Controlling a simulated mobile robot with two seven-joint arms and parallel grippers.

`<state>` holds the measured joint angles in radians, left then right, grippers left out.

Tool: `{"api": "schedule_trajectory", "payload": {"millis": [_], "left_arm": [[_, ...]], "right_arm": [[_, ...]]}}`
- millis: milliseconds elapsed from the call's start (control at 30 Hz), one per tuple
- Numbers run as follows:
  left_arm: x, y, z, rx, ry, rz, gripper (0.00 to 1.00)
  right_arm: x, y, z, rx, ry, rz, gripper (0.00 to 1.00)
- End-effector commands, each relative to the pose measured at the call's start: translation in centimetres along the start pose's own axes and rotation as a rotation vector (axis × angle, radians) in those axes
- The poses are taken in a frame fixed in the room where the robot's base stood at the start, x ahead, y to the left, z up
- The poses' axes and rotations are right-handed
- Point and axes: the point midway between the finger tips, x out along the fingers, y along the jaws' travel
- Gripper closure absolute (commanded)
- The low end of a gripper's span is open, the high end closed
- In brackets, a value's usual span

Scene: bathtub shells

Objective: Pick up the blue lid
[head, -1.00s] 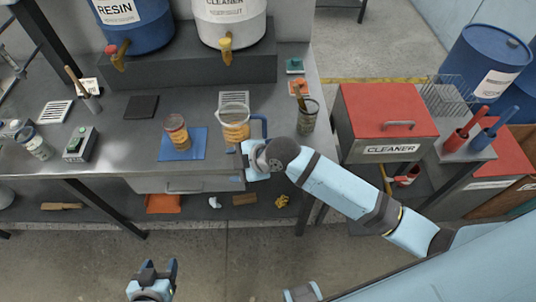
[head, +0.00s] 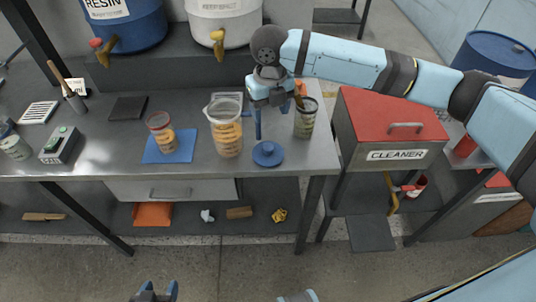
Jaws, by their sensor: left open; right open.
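The blue lid (head: 268,154), round with a small knob, lies on the grey metal workbench (head: 190,165) near its front edge, right of the large glass beaker. My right gripper (head: 260,128) hangs just above and behind the lid, fingers pointing down. It is open and looks empty; a small gap seems to separate it from the lid. My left gripper (head: 155,292) is at the bottom edge, mostly cut off, open and away from the bench.
A smaller jar (head: 163,138) stands on a blue mat (head: 183,148). A cup with a brush (head: 304,120) stands right of my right gripper. The red-topped cleaner cabinet (head: 390,123) is further right. Bare bench lies in front of the beaker.

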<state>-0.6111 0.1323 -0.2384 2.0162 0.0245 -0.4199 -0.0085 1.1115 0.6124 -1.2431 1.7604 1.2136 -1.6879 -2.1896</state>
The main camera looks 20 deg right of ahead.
Motion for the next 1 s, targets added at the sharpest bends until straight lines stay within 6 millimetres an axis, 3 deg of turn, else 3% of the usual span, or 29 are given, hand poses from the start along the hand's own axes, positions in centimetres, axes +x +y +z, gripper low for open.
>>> {"api": "schedule_trajectory", "payload": {"millis": [300, 633, 900, 1000], "left_arm": [[0.1, -0.2, 0.0, -0.002, 0.001, -0.004, 0.43], [0.1, -0.2, -0.1, -0.003, 0.001, -0.005, 0.43], [0.0, -0.2, -0.1, -0.002, 0.002, -0.005, 0.43], [0.0, -0.2, -0.1, -0.002, 0.002, -0.005, 0.43]], "right_arm": [[6.1, 0.1, -0.1, 0.001, 0.002, 0.001, 0.37], [8.4, 0.2, -0.1, 0.001, 0.000, 0.001, 0.37], [12.3, 0.6, -0.1, 0.002, 0.000, 0.001, 0.37], [12.8, 0.6, -0.1, 0.001, 0.000, 0.001, 0.37]]}}
